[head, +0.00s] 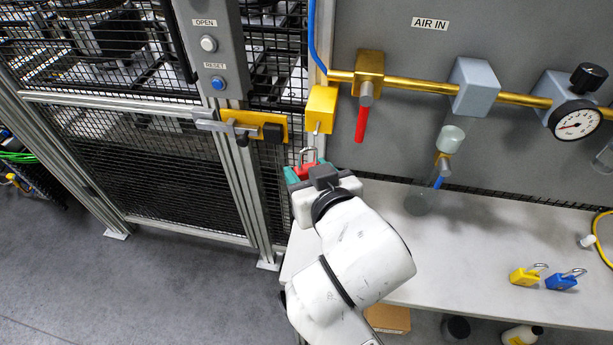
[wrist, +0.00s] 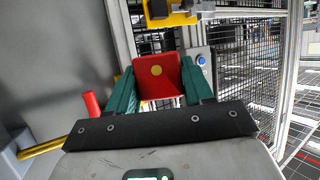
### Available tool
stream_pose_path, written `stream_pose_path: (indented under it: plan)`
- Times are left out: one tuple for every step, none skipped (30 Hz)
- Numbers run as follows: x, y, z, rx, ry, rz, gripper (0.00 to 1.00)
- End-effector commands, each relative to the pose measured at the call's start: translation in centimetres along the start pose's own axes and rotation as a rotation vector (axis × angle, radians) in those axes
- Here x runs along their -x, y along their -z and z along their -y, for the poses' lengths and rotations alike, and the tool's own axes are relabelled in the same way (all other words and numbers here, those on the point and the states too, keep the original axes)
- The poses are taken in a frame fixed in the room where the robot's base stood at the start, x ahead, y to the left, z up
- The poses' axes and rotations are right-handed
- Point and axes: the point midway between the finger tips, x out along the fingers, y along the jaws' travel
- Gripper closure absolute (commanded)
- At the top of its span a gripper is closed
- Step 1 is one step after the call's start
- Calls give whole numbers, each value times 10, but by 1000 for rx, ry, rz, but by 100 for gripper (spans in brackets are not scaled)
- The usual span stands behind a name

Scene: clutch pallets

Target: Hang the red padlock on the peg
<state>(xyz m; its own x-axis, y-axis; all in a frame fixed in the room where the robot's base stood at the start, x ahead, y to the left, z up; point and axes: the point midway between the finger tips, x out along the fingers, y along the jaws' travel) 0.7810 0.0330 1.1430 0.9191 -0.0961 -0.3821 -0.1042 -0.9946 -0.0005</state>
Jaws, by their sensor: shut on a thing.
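The red padlock (head: 303,168) is held between the teal fingers of my gripper (head: 305,173), with its metal shackle pointing up. In the wrist view the red padlock (wrist: 158,78), with a yellow round mark on its face, sits between both fingers of my gripper (wrist: 160,85). A yellow block (head: 320,108) is just above the shackle in the head view. A small pale pin (head: 317,128) shows on its lower front and may be the peg. The shackle looks apart from the pin; the depth between them is hard to tell.
A red valve handle (head: 361,122) hangs right of the yellow block. The gate latch (head: 243,128) is to the left, below the button post (head: 209,62). A yellow padlock (head: 525,276) and a blue padlock (head: 562,281) lie on the white bench (head: 460,255).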

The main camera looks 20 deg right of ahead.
Motion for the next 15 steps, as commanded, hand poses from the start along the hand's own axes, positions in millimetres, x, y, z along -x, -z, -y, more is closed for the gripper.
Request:
stream_pose_path:
  plan:
    - [-3,1,-2,-1,-2,-1,82]
    - [-4,1,-3,-1,-2,-1,82]
    - [-6,2,-4,0,-2,0,82]
    - [-7,2,-5,0,-2,0,82]
    - [-9,2,-6,0,-2,0,82]
    - [-10,3,-7,0,-2,0,82]
    - [-12,3,-8,0,-2,-1,82]
    - [-13,4,-8,0,-2,-1,82]
    - [-15,4,-9,-1,-1,-1,82]
    - [-16,5,-10,-1,-1,-1,82]
    - [-18,5,-11,-1,-1,-1,82]
    - [-19,6,-12,-1,-1,-1,82]
    - [-21,6,-13,0,-2,-1,82]
    - [-22,6,-14,0,-2,0,82]
    - [-24,6,-15,0,-2,0,82]
